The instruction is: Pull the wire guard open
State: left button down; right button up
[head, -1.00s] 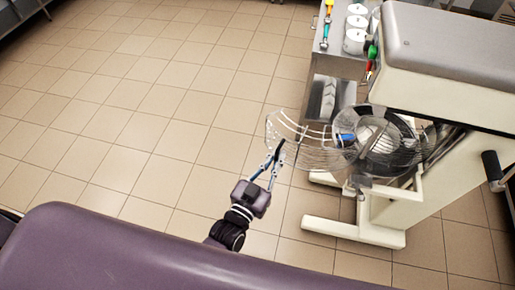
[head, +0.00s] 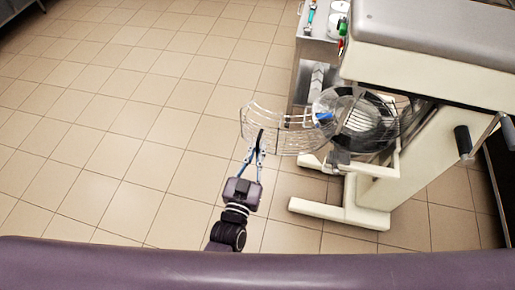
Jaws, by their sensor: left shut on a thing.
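The wire guard (head: 285,140) is a curved cage of thin metal wires in front of the mixing bowl (head: 372,125) of the cream-coloured machine (head: 420,60). It stands swung out to the left of the bowl. My left gripper (head: 257,140) is shut on the guard's wire at its near left part. A blue object (head: 323,116) shows at the bowl, partly behind the guard's wires. My right gripper is not in view.
A metal table (head: 316,30) with white containers (head: 338,8) and small tools stands behind the machine. The machine's cream foot (head: 340,213) reaches out over the floor. The tiled floor (head: 120,130) to the left is clear.

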pick_arm(q)
jog(key=c, duration=2.2)
grip_release()
jog(key=shift+o, duration=0.5)
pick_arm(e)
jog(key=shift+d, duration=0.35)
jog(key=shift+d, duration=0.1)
pick_arm(q)
jog(key=shift+s, duration=0.15)
jog(key=v, duration=1.2)
jog(key=shift+a+f, duration=0.1)
